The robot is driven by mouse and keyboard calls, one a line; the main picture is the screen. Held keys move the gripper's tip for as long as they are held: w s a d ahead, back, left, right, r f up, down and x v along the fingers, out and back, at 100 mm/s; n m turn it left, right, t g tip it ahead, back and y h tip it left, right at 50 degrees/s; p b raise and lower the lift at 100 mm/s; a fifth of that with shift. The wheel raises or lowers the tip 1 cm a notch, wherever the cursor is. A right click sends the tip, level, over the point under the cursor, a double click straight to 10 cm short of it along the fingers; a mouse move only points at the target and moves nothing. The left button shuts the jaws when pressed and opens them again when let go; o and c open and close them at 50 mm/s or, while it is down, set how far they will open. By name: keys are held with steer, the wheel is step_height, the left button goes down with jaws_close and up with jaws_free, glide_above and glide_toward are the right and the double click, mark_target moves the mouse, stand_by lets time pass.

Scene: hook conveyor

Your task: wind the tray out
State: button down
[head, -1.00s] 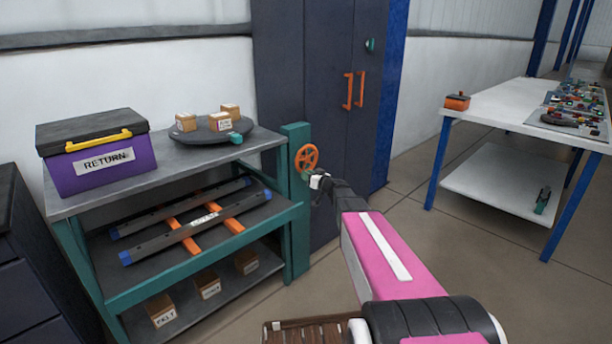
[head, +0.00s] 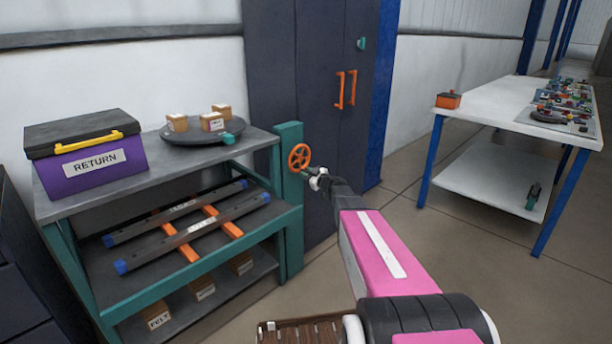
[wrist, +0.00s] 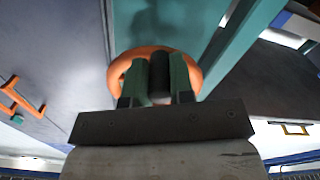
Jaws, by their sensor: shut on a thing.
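An orange handwheel (head: 299,157) is on a teal post (head: 289,200) at the right end of the shelf unit. My gripper (head: 312,175) is at the wheel's lower right. In the wrist view my gripper (wrist: 160,78) is shut on a dark round handle (wrist: 160,66) in front of the orange wheel (wrist: 122,72). The fingers hide part of the wheel. On the middle shelf are two dark bars (head: 187,246) with blue ends, joined by orange crosspieces (head: 173,232). I cannot tell for sure whether this frame is the tray.
On the top shelf are a purple RETURN box (head: 85,165) and a dark round plate (head: 200,137) with several small boxes. A dark cabinet (head: 320,100) with orange handles stands behind the wheel. A white table (head: 500,108) is at the right; the floor between is clear.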

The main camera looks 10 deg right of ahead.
stand_by(0.4)
steer(key=c, duration=1)
jaws_free()
steer(key=shift+s+d, duration=0.1)
steer(key=v, duration=1)
steer(key=shift+s+d, duration=0.15)
steer(key=shift+s, duration=0.1)
